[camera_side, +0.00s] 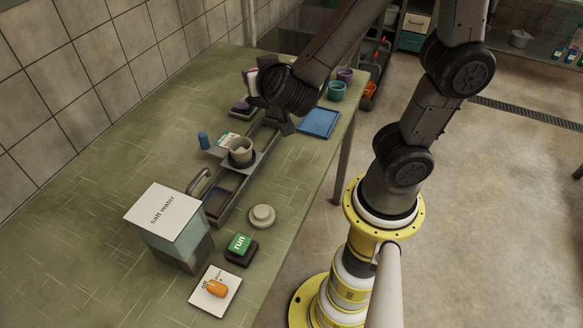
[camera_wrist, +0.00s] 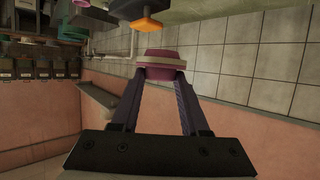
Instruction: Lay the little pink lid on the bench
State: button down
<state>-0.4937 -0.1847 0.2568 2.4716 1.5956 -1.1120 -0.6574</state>
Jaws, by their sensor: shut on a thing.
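The pink lid (camera_wrist: 161,72) is a small round piece with a paler band, seen in the wrist view between the fingertips. My gripper (camera_wrist: 160,84) is shut on it, one finger on each side. In the side view my wrist hangs over the far part of the green bench (camera_side: 120,175) and hides most of the fingers. A pale pinkish edge (camera_side: 249,78) shows beside my wrist there; I cannot tell if it is the lid.
A purple block (camera_side: 241,107) sits below my wrist. A blue tray (camera_side: 319,122) lies to its right, with a teal cup (camera_side: 336,91) behind. A grey cup (camera_side: 240,151) stands on the line. The salt water box (camera_side: 165,222) is nearer. The bench's left side is clear.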

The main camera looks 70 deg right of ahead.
jog(key=s+f+m+g+h, duration=0.2)
jog(key=s+m+g+h, duration=0.15)
jog(key=s, duration=0.35)
send_over(292, 173)
jog(key=shift+m+y, duration=0.25)
jog(key=shift+y, duration=0.2)
notch_tip(292, 173, down, 17)
jog(key=shift+f, duration=2.25)
jog(key=shift+f, duration=0.2)
